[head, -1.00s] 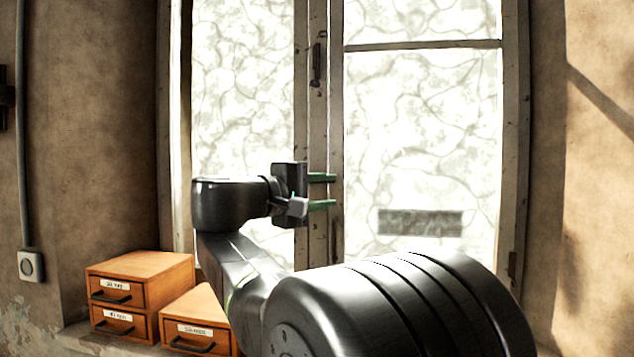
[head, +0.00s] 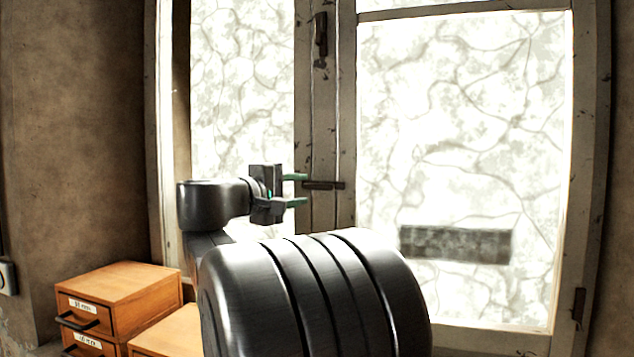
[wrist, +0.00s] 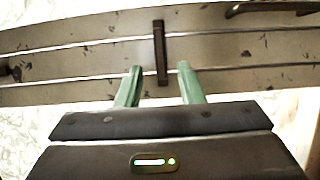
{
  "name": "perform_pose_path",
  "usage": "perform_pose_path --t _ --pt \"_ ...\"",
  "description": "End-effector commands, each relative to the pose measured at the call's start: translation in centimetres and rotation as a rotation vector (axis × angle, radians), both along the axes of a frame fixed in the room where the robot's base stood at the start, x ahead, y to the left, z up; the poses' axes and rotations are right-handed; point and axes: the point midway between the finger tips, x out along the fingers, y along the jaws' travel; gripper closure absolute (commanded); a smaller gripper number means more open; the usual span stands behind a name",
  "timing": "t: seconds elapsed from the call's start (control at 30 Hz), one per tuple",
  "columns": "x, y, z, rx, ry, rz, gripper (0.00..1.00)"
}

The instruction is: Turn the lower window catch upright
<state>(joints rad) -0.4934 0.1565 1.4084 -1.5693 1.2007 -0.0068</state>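The lower window catch (head: 323,185) is a dark bar lying level across the window's middle post in the head view. In the wrist view the catch (wrist: 160,45) crosses the worn wooden post, with its near end between the fingertips in the picture. My gripper (head: 297,190) is open, its two green fingers pointing right, one above the other, just left of the catch. The fingers also show apart in the wrist view (wrist: 160,68). I see no contact with the catch; the exact depth gap is unclear.
An upper catch (head: 321,35) stands upright higher on the same post. Wooden drawer boxes (head: 120,290) stand at the lower left, below my arm. Window panes (head: 460,130) lie on both sides of the post. A dark rectangle (head: 455,244) shows on the right pane.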

Motion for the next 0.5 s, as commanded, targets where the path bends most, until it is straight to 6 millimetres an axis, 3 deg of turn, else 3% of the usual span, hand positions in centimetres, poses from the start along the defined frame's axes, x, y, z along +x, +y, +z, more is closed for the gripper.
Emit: perform_pose_path --t 0.2,0.5 --pt "2.9 -2.6 0.2 0.0 0.003 -0.004 0.65" --pt "5.2 -4.5 0.1 0.0 0.0 -0.001 0.65"
